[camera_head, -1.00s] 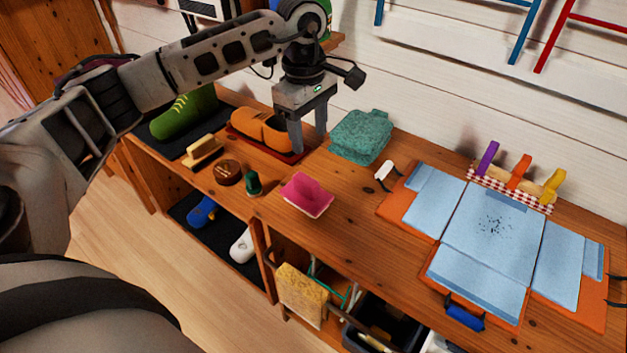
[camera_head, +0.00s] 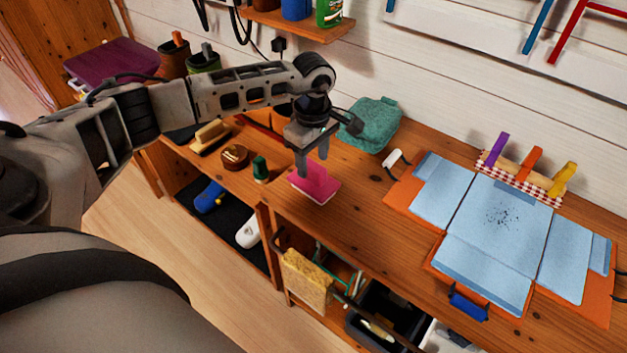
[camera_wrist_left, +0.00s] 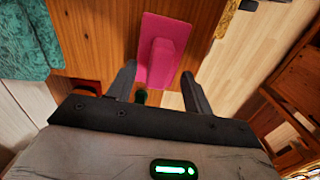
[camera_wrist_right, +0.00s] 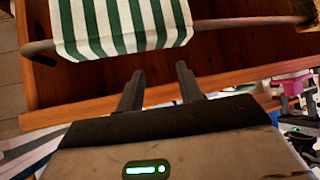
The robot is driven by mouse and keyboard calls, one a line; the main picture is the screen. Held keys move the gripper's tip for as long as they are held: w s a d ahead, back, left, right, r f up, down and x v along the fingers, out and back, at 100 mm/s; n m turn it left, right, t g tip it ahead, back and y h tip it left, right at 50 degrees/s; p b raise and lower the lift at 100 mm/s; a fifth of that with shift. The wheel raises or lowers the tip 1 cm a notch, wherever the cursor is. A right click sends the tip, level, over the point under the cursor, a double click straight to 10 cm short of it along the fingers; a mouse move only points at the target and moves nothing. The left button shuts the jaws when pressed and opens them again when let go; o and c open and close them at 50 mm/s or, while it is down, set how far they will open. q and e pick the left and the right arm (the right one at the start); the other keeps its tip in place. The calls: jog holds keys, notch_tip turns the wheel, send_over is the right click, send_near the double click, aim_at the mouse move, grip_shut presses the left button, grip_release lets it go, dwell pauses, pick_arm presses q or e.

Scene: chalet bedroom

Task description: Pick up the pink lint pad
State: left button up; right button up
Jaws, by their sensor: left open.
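The pink lint pad (camera_head: 318,187) lies on the wooden bench top near its front edge, with a raised grip on its flat base. My left gripper (camera_head: 312,164) is open right over it, fingers pointing down. In the left wrist view the raised grip of the pad (camera_wrist_left: 161,60) appears between the two open fingers (camera_wrist_left: 158,70). I cannot tell whether they touch it. My right gripper (camera_wrist_right: 159,69) is open and empty in the right wrist view, and is not seen in the head view.
A folded teal cloth (camera_head: 372,125) lies behind the pad. A brush (camera_head: 210,136), a round brown tin (camera_head: 234,156) and a small green item (camera_head: 261,168) stand left. An orange folding board with blue panels (camera_head: 497,220) lies right. A striped cloth (camera_wrist_right: 125,22) hangs near my right gripper.

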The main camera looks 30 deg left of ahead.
aim_at(314, 165)
pick_arm(q)
notch_tip(314, 165, down, 4)
jog(key=shift+r+b, duration=0.25)
jog(key=shift+b, duration=0.4)
jog(key=shift+r, duration=0.1)
grip_shut()
jog(key=shift+w, duration=0.1)
jog(key=shift+r+p, duration=0.45)
jog(key=shift+r, duration=0.2)
notch_tip(314, 165, up, 2)
jog(key=shift+r+p, duration=0.2)
jog(key=shift+p, duration=0.1)
jog(key=s+d+r, duration=0.9)
jog(key=s, duration=0.1)
jog(key=shift+s+r, duration=0.2)
jog(key=shift+s, duration=0.2)
